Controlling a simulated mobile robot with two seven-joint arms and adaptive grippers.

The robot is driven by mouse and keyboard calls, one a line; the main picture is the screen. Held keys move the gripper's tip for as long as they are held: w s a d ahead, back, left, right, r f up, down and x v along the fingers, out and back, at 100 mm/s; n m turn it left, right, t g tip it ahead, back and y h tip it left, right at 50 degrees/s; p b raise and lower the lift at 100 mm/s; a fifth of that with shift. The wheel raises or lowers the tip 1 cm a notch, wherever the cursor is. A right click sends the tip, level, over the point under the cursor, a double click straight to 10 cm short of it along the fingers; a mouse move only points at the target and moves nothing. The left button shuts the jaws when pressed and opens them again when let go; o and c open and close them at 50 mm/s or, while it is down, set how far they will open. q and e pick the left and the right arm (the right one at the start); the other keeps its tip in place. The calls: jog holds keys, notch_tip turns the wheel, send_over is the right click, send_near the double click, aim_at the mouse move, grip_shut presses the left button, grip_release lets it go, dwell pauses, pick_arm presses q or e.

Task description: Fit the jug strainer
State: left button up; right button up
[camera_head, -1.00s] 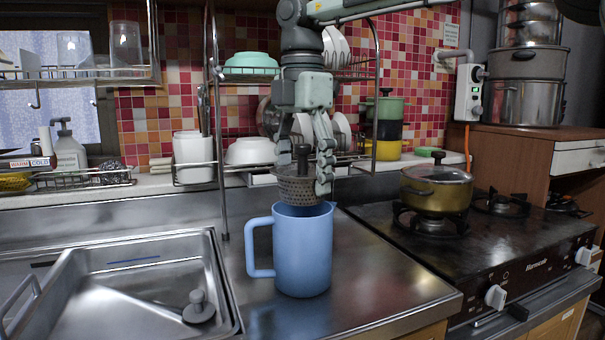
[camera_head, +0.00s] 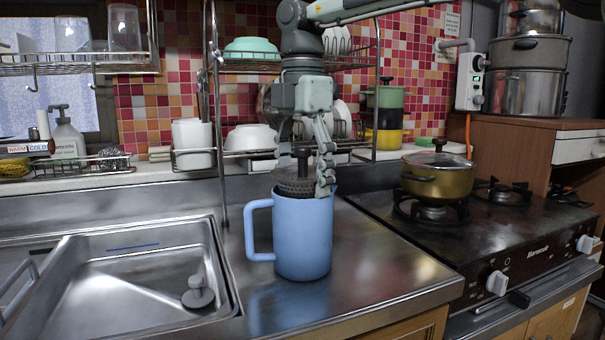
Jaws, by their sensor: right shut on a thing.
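A blue jug (camera_head: 303,243) stands upright on the steel counter, its handle to the left. My right gripper (camera_head: 306,172) comes down from above and is shut on the dark knob of the grey perforated strainer (camera_head: 294,187). The strainer sits at the jug's mouth, its lower part hidden inside the rim. The right fingertip reaches down at the right side of the rim. I cannot tell whether the strainer touches the jug. My left gripper is not in view.
A steel sink (camera_head: 140,275) with a grey plug (camera_head: 198,292) lies to the left. A stove (camera_head: 480,235) with a gold pot (camera_head: 438,176) is to the right. A wire dish rack (camera_head: 222,140) stands close behind the jug and my arm. The counter right of the jug is clear.

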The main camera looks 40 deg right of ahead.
jog(key=shift+f, duration=0.1)
dwell(0.4)
jog(key=shift+s+f, duration=0.1)
jog(key=shift+f, duration=0.15)
dwell(0.7)
jog(key=shift+r, duration=0.1)
jog(key=shift+r+p, duration=0.7)
jog(key=shift+p, duration=0.2)
jog(key=shift+f, duration=0.15)
jog(key=shift+f+b, duration=0.5)
jog(key=shift+p, duration=0.45)
dwell(0.4)
